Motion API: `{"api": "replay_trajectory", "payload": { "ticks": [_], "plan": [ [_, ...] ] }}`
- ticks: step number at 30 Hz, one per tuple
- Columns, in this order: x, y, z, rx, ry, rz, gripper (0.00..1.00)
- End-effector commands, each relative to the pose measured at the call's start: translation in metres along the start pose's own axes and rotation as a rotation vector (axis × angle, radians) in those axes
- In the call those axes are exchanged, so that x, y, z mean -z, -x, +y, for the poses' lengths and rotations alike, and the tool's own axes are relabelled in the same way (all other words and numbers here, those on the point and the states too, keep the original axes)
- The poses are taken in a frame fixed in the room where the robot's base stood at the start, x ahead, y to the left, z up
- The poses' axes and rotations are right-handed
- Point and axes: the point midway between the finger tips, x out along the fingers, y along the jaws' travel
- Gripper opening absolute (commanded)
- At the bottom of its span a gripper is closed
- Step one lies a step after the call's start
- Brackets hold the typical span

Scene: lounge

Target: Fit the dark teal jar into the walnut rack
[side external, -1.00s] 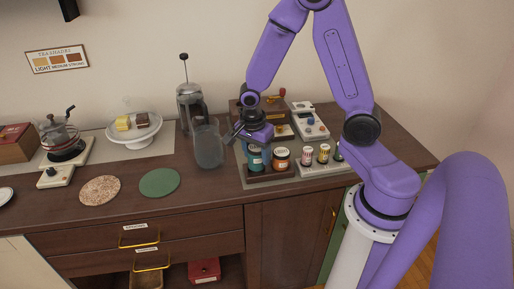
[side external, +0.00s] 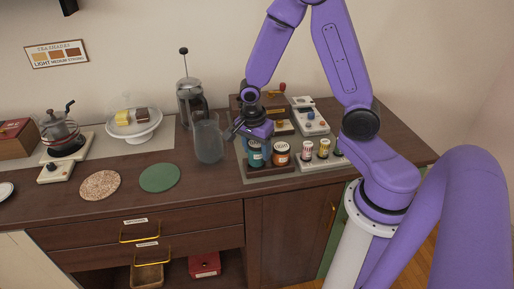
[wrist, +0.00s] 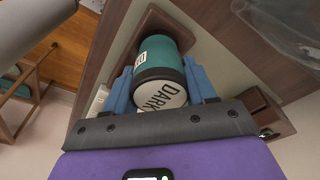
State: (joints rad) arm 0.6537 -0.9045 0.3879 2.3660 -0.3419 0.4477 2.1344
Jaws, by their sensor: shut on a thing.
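The dark teal jar (side external: 256,156) is upright at the left end of the walnut rack (side external: 270,174). My gripper (side external: 255,140) comes down from above and is shut on it. In the wrist view the jar (wrist: 160,58) shows its pale lid lettered "DARK" between my two blue fingers (wrist: 161,91). The wooden rack (wrist: 153,20) shows around the jar's far end. I cannot tell how deep the jar's base sits in it.
A clear glass jug (side external: 208,145) stands close to the left of my gripper, with a French press (side external: 190,100) behind it. A green round mat (side external: 160,178) lies on the counter at left.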

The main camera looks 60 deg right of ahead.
Motion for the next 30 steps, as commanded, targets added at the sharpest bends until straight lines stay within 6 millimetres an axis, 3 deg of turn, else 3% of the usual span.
{"api": "replay_trajectory", "payload": {
  "ticks": [30],
  "plan": [
    [-0.003,-0.021,0.0,0.0,0.0,0.001,0.15]
  ]
}}
